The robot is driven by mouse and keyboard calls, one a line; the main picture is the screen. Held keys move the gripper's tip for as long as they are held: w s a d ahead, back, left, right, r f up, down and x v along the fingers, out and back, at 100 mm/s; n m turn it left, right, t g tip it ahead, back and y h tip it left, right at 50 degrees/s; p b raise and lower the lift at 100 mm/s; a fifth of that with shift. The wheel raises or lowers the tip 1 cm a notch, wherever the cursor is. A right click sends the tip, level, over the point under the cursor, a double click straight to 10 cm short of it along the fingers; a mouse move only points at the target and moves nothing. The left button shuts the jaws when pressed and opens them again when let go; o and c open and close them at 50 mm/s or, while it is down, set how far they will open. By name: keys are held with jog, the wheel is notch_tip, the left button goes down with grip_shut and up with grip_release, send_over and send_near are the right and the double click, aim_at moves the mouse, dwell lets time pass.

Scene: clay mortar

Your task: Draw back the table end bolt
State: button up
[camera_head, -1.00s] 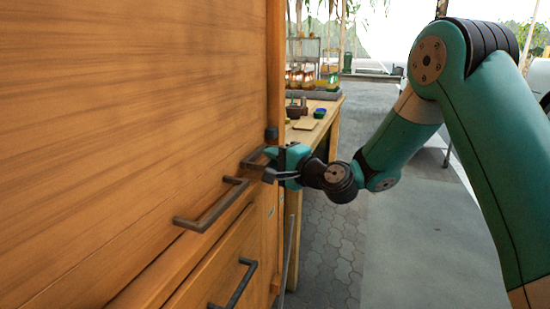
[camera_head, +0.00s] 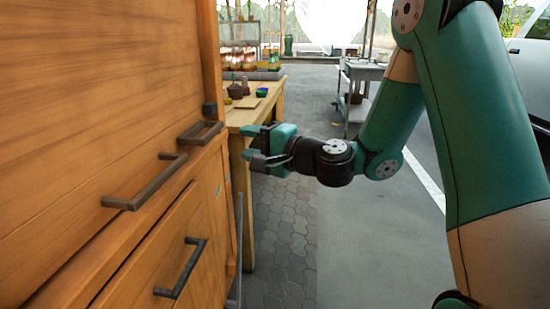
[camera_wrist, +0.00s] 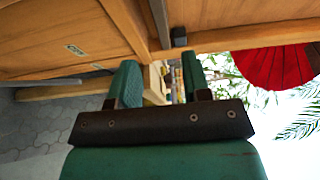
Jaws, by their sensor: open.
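My gripper (camera_head: 252,146) is open and empty, to the right of the wooden cabinet's edge. Its two green fingers (camera_wrist: 160,82) are spread in the wrist view with nothing held between them. A dark bracket-shaped handle (camera_head: 200,133) sits at the cabinet's far edge, left of and apart from the fingertips. A small dark block (camera_head: 209,108) is just above it and also shows in the wrist view (camera_wrist: 179,37). I cannot tell which of these fittings is the table end bolt.
The cabinet (camera_head: 100,100) fills the left side, with a longer dark handle (camera_head: 145,183) and a lower one (camera_head: 182,268). Behind is a wooden table (camera_head: 245,115) with jars and a tray. A grey cart (camera_head: 362,75) stands farther back. Paved floor (camera_head: 290,235) is open on the right.

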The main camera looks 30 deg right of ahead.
jog(key=b+v, duration=0.4)
jog(key=v, duration=0.2)
jog(key=shift+s, duration=0.15)
dwell(0.3)
jog(key=s+a+f+n+g+y, duration=0.2)
jog(key=s+a+f+n+g, duration=0.2)
jog(key=s+a+n+g, duration=0.65)
jog(key=s+f+n+g+h, duration=0.45)
jog(key=s+n+h, duration=0.3)
jog(key=s, duration=0.45)
notch_tip(320, 180, up, 32)
jog(key=p, duration=3.1)
jog(key=shift+f+n, duration=0.15)
jog(key=shift+n, duration=0.25)
